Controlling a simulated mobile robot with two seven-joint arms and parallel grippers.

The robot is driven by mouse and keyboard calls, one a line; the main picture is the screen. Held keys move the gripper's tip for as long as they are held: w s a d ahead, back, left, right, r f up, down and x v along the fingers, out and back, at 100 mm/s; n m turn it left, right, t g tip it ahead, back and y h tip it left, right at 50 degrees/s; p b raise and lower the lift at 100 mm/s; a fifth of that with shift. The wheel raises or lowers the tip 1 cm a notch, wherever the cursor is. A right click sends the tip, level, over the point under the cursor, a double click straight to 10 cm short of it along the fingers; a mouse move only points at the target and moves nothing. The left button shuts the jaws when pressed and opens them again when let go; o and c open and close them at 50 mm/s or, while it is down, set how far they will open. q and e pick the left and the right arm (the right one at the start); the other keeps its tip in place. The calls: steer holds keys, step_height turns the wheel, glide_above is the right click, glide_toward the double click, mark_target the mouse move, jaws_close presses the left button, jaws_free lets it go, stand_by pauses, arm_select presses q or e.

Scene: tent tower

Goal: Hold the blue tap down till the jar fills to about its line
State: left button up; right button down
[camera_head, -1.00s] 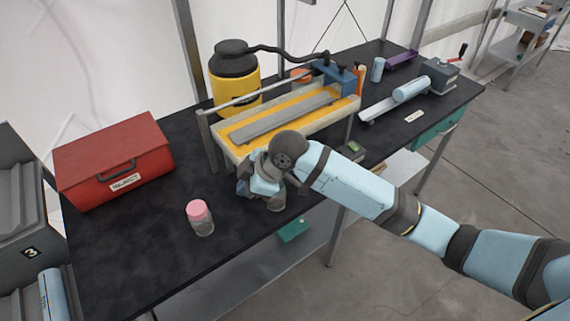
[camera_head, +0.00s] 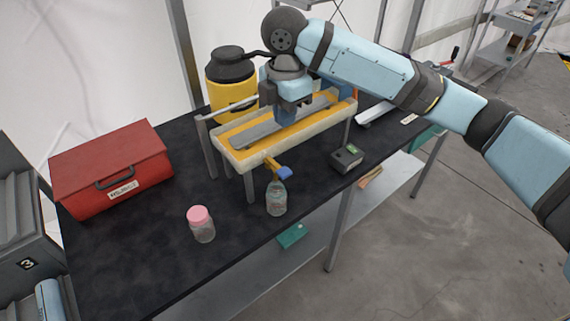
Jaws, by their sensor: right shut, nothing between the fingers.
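The blue tap (camera_head: 285,173) sits on a yellow spout at the front of the raised trough (camera_head: 262,151). A clear jar (camera_head: 276,200) stands upright on the black table right below the tap. Its fill level and line are too small to tell. My right gripper (camera_head: 293,113) is shut and empty, pointing down over the trough, above and behind the tap and apart from it. My left gripper is not in view.
A jar with a pink lid (camera_head: 200,224) stands left of the clear jar. A red box (camera_head: 112,170) sits at the left. A yellow-and-black container (camera_head: 231,80) stands behind the trough, and a small dark device (camera_head: 347,159) lies right of it. The table's front left is clear.

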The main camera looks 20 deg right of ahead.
mark_target(285, 172)
steer(key=shift+f, duration=0.1)
step_height(285, 172, down, 14)
steer(key=shift+r+p, duration=0.1)
steer(key=shift+p, duration=0.85)
